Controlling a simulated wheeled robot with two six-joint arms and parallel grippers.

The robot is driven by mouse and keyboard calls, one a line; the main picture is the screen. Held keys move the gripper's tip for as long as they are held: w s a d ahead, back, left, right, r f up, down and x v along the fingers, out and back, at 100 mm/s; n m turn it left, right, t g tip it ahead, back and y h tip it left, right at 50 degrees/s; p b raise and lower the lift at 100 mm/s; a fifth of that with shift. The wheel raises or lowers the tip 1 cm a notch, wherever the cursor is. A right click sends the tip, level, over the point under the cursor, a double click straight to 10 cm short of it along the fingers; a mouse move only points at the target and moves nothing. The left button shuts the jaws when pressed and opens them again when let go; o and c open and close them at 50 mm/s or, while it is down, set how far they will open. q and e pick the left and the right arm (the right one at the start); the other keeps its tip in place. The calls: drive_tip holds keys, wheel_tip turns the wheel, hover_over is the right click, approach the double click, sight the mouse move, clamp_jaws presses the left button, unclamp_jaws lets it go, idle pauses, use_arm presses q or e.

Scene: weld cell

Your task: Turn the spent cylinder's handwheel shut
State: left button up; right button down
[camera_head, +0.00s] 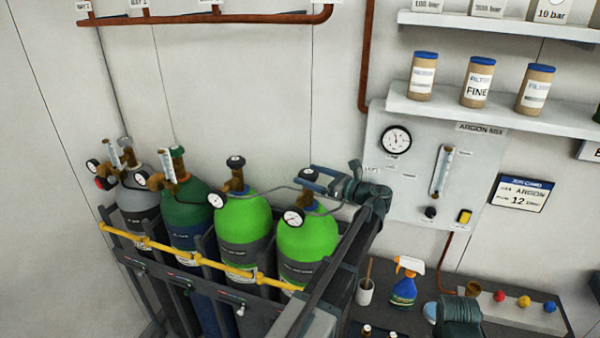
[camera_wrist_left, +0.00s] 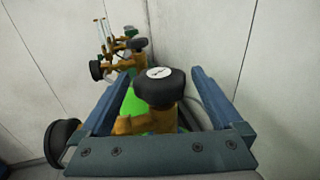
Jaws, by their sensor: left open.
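Two bright green cylinders stand at the right of the rack, the left one (camera_head: 243,228) and the rightmost one (camera_head: 307,243). My left gripper (camera_head: 306,179) is at the rightmost cylinder's top, its blue fingers apart. In the left wrist view a black handwheel (camera_wrist_left: 160,88) with a pale cap sits between the open fingers, above a brass valve (camera_wrist_left: 130,124). I see a gap at each side of the wheel. In the head view the fingers mostly hide this wheel. The left green cylinder's handwheel (camera_head: 235,161) is in plain view. My right gripper is not seen.
A grey cylinder (camera_head: 140,204) and a dark green cylinder (camera_head: 187,212) stand left in the rack, behind a yellow bar (camera_head: 200,260). A gauge (camera_head: 293,216) juts out beside the rightmost valve. The argon panel (camera_head: 410,170) is on the wall at right; a spray bottle (camera_head: 404,290) stands below it.

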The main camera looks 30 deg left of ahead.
sight(306, 169)
use_arm(q)
drive_tip(key=shift+a, duration=1.95)
drive_tip(key=c, duration=1.3)
drive_tip(key=shift+m+t, duration=0.3)
drive_tip(key=shift+t, duration=0.1)
drive_tip(key=m+t, duration=0.1)
drive_tip(key=t, duration=0.1)
drive_tip(key=shift+w+m+t, duration=0.1)
drive_tip(key=shift+m+t, duration=0.3)
drive_tip(key=m+t, duration=0.1)
drive_tip(key=m+t+h, duration=0.1)
drive_tip(key=t, duration=0.1)
drive_tip(key=shift+w+d+t+h, duration=0.1)
drive_tip(key=shift+w+t+h, duration=0.2)
drive_tip(key=shift+w+d+m+t+h, duration=0.1)
drive_tip(key=shift+w+m+t+h, duration=0.1)
drive_tip(key=shift+m+t+h, duration=0.6)
drive_tip(key=shift+w+d+m+t+h, duration=0.2)
drive_tip(key=shift+m+t+h, duration=0.25)
drive_tip(key=shift+m+t, duration=0.45)
drive_tip(key=shift+w+d+m+t+h, duration=0.1)
drive_tip(key=shift+w+m+t+h, duration=0.15)
drive_tip(key=shift+m+t+h, duration=0.6)
drive_tip(key=shift+t, duration=0.25)
